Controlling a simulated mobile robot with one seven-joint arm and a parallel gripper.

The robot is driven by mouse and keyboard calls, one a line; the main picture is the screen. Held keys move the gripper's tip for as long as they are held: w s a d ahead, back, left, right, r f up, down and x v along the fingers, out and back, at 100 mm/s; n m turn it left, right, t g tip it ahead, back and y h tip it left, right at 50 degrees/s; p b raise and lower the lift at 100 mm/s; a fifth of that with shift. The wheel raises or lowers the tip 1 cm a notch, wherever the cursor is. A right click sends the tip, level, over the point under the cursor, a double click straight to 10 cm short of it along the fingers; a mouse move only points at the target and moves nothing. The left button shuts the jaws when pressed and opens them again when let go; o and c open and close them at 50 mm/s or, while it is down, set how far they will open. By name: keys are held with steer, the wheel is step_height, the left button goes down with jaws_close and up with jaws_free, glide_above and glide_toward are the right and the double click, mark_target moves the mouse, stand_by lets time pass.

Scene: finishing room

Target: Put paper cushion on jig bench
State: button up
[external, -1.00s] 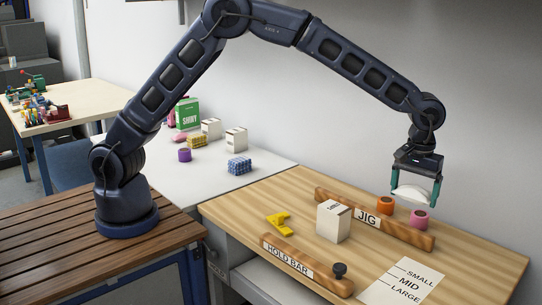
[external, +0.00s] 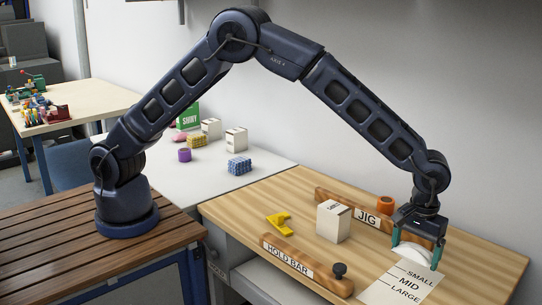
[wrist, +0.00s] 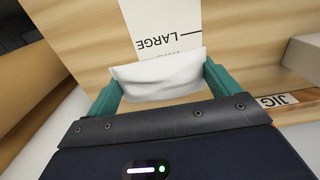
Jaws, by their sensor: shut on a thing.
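The paper cushion (external: 417,250) is a small white pillow, held between the teal fingers of my gripper (external: 416,253). In the wrist view the cushion (wrist: 157,77) spans the gap between both fingertips, in front of a white sheet. My gripper points down over the right part of the wooden jig bench (external: 300,190), low near the size sheet (external: 392,293) marked SMALL, MID, LARGE. I cannot tell whether the cushion touches the bench. My gripper hides part of the sheet's upper end.
The JIG bar (external: 330,200) runs behind a white box (external: 333,222). A yellow clamp-like piece (external: 279,222) and the HOLD BAR (external: 300,266) with a black knob lie left and in front. Bare wood lies right of my gripper.

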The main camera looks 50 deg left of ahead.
mark_target(406, 291)
steer(key=shift+f, duration=4.7)
steer(key=shift+f, duration=0.15)
steer(key=o, duration=0.7)
